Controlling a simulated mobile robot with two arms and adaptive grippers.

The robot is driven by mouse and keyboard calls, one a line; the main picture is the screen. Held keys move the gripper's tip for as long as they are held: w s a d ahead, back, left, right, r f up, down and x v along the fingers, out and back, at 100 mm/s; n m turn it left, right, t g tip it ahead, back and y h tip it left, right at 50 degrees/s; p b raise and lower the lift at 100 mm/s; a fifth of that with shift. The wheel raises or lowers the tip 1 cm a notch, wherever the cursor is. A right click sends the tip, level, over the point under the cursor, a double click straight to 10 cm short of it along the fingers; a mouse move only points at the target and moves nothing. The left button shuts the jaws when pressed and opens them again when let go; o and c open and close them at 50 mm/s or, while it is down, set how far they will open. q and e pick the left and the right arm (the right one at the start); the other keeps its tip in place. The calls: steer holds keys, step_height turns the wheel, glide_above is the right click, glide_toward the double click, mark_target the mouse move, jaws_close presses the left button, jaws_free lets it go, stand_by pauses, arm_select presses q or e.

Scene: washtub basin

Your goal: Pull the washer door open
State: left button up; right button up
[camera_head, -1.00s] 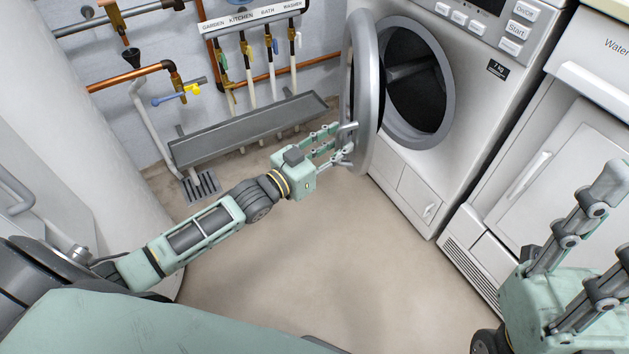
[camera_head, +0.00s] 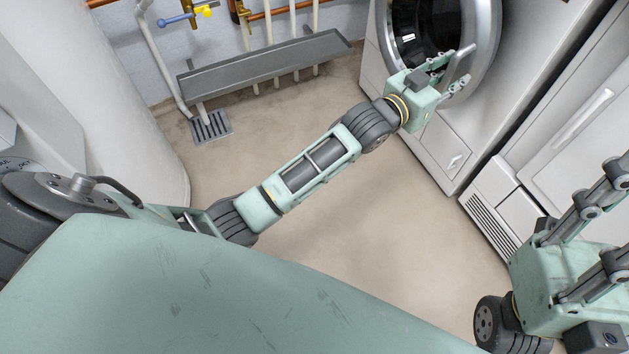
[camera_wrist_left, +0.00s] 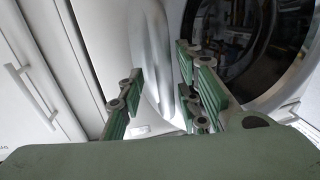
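The washer's round door (camera_head: 486,45), a grey ring around dark glass, shows at the top of the head view, cut off by the frame. It lies close to the washer front; whether it is fully shut or slightly ajar I cannot tell. My left gripper (camera_head: 462,70) is at the lower right of its rim, fingers apart. In the left wrist view the left gripper (camera_wrist_left: 162,92) has its fingers spread at the silver curved rim, with the dark glass (camera_wrist_left: 240,45) beside them. Contact is unclear. My right gripper (camera_head: 618,215) is open and empty at the right edge.
The washer's small lower hatch (camera_head: 448,152) is below the door. A white cabinet (camera_head: 570,150) with a handle stands to the right. A grey trough (camera_head: 265,68) hangs on the wall, with a floor drain (camera_head: 210,126) below. The floor (camera_head: 370,240) in the middle is clear.

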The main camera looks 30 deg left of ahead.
arm_select(q)
steer(key=s+d+p+v, duration=0.1)
steer(key=p+v, duration=0.2)
steer(key=v, duration=0.2)
steer(key=s+a+f+n+g+y+p, duration=0.1)
steer(key=s+a+f+g+y+p, duration=0.2)
steer(key=f+p, duration=0.5)
steer(key=s+a+f+n+g+y+p, duration=0.1)
steer(key=s+a+f+g+p, duration=0.15)
steer(key=a+f+p, duration=0.45)
steer(key=s+a+f+g+y+p, duration=0.1)
steer(key=s+a+f+g+p, duration=0.1)
steer(key=s+p, duration=0.5)
steer(key=s+a+f+g+y+p, duration=0.1)
steer(key=s+a+f+g+p, duration=0.1)
steer(key=s+p, duration=0.6)
steer(key=s+f, duration=0.1)
steer(key=s, duration=0.3)
steer(key=shift+s+a+f, duration=0.2)
steer(key=shift+s, duration=0.1)
steer(key=shift+r, duration=0.1)
